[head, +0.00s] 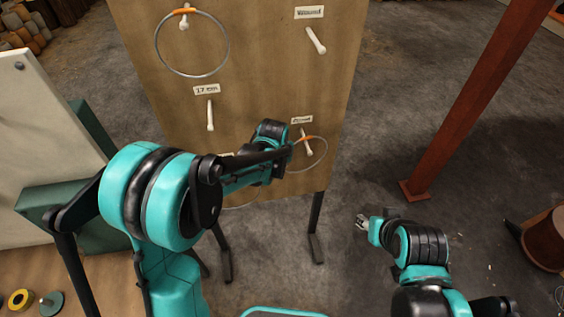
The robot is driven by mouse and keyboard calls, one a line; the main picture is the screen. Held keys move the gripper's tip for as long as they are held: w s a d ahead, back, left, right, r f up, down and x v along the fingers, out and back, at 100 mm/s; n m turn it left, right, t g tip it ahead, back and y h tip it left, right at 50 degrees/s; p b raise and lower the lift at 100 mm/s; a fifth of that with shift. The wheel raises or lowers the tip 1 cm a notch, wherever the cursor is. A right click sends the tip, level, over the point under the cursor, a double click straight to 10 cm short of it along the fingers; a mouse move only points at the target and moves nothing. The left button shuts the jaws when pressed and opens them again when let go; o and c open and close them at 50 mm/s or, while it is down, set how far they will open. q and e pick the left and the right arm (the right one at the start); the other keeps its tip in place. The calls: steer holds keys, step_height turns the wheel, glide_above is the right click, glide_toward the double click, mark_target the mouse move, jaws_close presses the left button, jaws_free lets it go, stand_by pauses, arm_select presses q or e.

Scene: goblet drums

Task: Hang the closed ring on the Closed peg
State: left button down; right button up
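A thin metal ring with an orange section (326,155) is in front of the lower right of the wooden board. A pale peg (304,133) sticks out there, under a small label (302,120) whose text is too small to read surely. The ring's orange top lies over the peg's lower end; I cannot tell whether it rests on it. My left gripper (290,153) is at the ring's left side, mostly hidden behind my own wrist, so its grip is unclear. My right gripper (362,222) is low on the right, apart from the board, with nothing visible in it.
The upright board (240,110) also bears a larger ring (229,45) on an upper left peg, a bare upper right peg (316,41) and a bare middle left peg (210,115). A red-brown post (470,105) stands right. Floor between post and board is clear.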

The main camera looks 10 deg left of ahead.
arm_select(q)
steer(key=c, duration=1.6)
jaws_free()
steer(key=shift+c, duration=0.2)
steer(key=v, duration=1.2)
steer(key=s+a+t, duration=0.1)
steer(key=s+a, duration=0.4)
steer(key=s, duration=0.5)
steer(key=s+a+n+t, duration=0.1)
steer(key=s+a, duration=0.4)
steer(key=s, duration=0.5)
steer(key=shift+n+t, duration=0.3)
